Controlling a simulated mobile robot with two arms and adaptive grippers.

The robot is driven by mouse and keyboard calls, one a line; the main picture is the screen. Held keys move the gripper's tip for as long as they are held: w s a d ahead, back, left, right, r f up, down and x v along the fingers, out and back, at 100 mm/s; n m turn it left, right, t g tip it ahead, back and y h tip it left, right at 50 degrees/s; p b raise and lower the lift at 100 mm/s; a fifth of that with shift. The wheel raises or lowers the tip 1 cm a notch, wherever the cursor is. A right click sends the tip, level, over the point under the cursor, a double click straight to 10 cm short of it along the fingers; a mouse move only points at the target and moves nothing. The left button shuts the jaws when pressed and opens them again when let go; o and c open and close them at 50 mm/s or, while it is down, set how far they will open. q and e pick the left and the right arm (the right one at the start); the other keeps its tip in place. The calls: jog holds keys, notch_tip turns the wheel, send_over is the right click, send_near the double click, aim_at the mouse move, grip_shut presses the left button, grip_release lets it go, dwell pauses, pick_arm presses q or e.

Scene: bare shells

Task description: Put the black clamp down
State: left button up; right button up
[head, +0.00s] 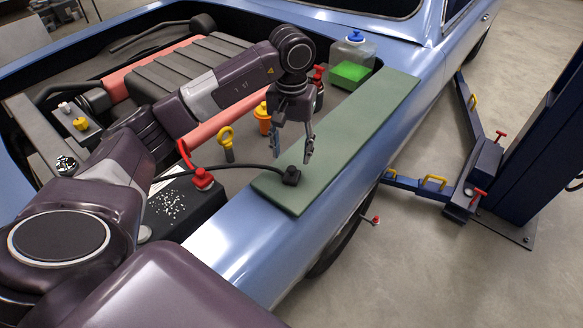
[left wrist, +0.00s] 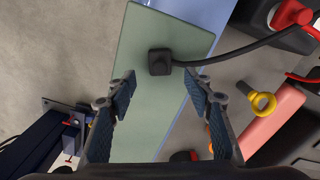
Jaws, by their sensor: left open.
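The black clamp (head: 291,175) lies on the green mat (head: 352,140) along the car's fender, near the mat's near end. A black cable runs from it to the left. In the left wrist view the black clamp (left wrist: 160,62) rests on the mat (left wrist: 140,115), beyond and between the fingertips. My left gripper (head: 307,155) is open and empty, just above the clamp and apart from it; it also shows in the left wrist view (left wrist: 158,80). My right gripper is not in view.
The battery (head: 175,207) with a red clamp (head: 202,178) on it sits left of the mat. A yellow dipstick ring (head: 226,135), an orange cap (head: 263,112) and a fluid reservoir (head: 350,65) stand nearby. A blue lift post and its arm (head: 440,190) are at the right.

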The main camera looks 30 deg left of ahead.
aim_at(292, 168)
pick_arm(q)
notch_tip(292, 168, up, 4)
jog(key=shift+r+b, duration=0.15)
jog(key=shift+b, duration=0.3)
dwell(0.3)
